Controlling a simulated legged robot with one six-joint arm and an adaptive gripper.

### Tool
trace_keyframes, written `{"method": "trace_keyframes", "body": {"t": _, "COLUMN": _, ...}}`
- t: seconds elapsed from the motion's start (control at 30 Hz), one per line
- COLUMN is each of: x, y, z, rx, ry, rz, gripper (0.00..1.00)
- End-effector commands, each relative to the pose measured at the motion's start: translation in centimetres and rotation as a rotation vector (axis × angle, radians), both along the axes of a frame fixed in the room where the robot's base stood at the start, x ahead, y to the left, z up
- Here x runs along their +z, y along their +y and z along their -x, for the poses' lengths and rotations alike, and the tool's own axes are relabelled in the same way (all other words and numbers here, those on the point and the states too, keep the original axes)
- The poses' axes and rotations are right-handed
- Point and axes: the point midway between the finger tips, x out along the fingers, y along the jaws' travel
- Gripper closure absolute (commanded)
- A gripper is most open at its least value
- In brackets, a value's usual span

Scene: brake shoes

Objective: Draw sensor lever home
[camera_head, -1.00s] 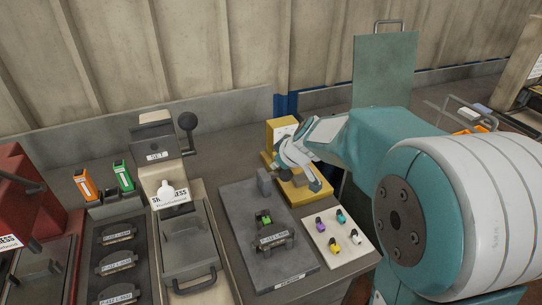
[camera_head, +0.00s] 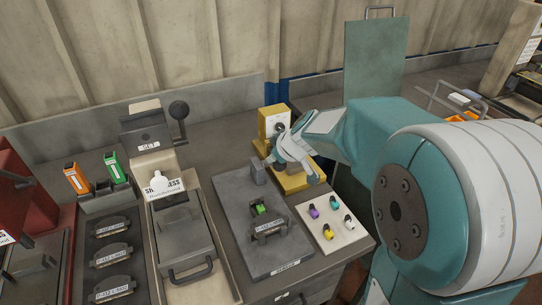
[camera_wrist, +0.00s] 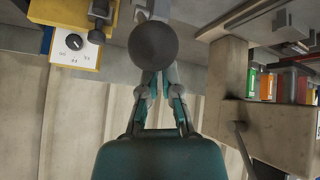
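The yellow sensor unit (camera_head: 271,119) stands at the back of the bench with a dial on its face. It also shows at the upper left of the wrist view (camera_wrist: 76,57). My gripper (camera_head: 284,160) is just in front of this unit and hides part of it. In the wrist view my gripper's fingers (camera_wrist: 159,75) reach up to a dark round knob (camera_wrist: 152,44), which may be the lever's end. The knob covers the fingertips, so I cannot tell whether they grip anything. The lever's shaft is hidden.
Left of my gripper, a grey plate (camera_head: 236,203) carries a small block and a bracket with a green piece. A pale board (camera_head: 317,234) with several coloured pieces lies in front.

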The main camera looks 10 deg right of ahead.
Motion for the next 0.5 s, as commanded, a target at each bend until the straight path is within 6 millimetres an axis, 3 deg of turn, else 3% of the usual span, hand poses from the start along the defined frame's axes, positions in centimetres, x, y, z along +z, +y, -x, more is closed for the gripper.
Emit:
{"method": "trace_keyframes", "body": {"t": 0.13, "x": 0.9, "y": -0.8, "z": 1.4, "rx": -0.002, "ry": 0.01, "rz": 0.002, "gripper": 1.0}}
{"method": "trace_keyframes", "body": {"t": 0.5, "x": 6.9, "y": -2.0, "z": 5.3, "rx": -0.003, "ry": 0.0, "rz": 0.008, "gripper": 1.0}}
